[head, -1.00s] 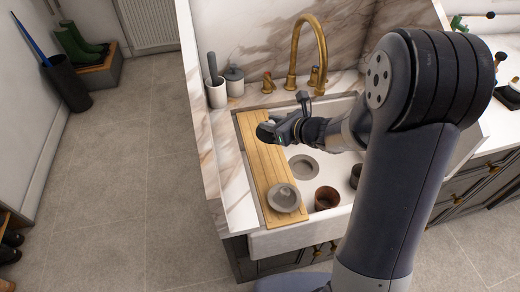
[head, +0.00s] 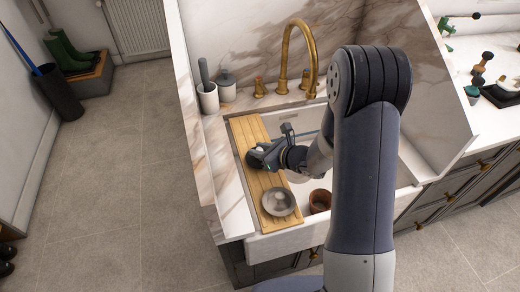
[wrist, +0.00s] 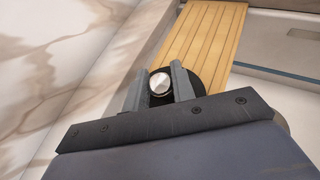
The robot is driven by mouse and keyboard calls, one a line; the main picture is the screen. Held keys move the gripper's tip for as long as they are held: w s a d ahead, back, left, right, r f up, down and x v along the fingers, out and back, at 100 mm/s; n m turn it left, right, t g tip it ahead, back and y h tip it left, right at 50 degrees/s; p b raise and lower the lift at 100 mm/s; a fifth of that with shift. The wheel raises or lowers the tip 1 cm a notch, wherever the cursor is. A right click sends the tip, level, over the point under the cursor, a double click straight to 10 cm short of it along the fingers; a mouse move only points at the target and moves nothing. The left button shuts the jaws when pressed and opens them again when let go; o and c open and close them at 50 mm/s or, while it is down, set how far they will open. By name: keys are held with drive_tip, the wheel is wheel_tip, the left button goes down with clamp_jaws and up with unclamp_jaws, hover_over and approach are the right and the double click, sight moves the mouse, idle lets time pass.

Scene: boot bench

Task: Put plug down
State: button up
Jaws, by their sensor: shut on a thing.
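The plug is a dark round disc with a shiny metal knob (wrist: 160,84). My gripper (wrist: 159,88) is shut on the plug's knob, with one finger on each side of it. In the head view my gripper (head: 258,160) is over the wooden drainboard (head: 245,126), which lies along the left side of the sink. The drainboard also shows in the wrist view (wrist: 210,32), under and beyond the plug. I cannot tell whether the plug touches the board. The drain is hidden behind my arm in the head view.
A grey bowl (head: 278,202) sits on the near end of the drainboard. A brown cup (head: 320,201) stands in the white sink (head: 285,243). A brass tap (head: 300,50) rises behind. A white pot (head: 208,98) and a grey jar (head: 226,88) stand at the back left.

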drive_tip(key=shift+f, duration=0.2)
drive_tip(key=o, duration=1)
drive_tip(key=shift+r, duration=0.1)
drive_tip(key=shift+r, duration=0.2)
drive_tip(key=v, duration=1.2)
drive_tip(key=shift+s+f+b, duration=0.1)
drive_tip(key=shift+b, duration=0.3)
